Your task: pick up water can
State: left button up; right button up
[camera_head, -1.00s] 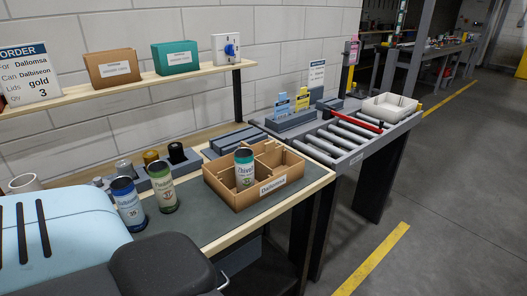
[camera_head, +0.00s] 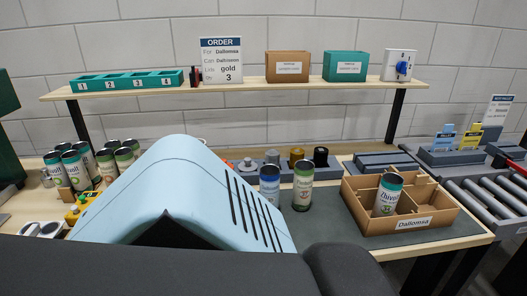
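A teal-and-white can (camera_head: 387,194) stands in a compartment of the cardboard box (camera_head: 413,224) labelled Dallomsa. More cans (camera_head: 76,170) with blue and green bands stand in a group at the left. The small print on the cans is too small to tell which is water. Neither of my grippers is in view.
The shelf (camera_head: 250,88) holds a numbered teal tray (camera_head: 125,82), the order sign (camera_head: 221,61), two bins and a dial box (camera_head: 398,66). Lids stand behind the cans. A roller conveyor (camera_head: 487,199) is at the right. The mat's front right is clear.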

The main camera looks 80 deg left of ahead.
aim_at(269, 173)
jog(key=u, duration=0.45)
jog(key=k+u, duration=0.15)
jog(key=u, duration=0.7)
jog(key=k+j+u, duration=0.1)
jog(key=u, duration=0.3)
jog(key=j+u, duration=0.1)
jog(key=u, duration=0.35)
jog(key=k, duration=0.05)
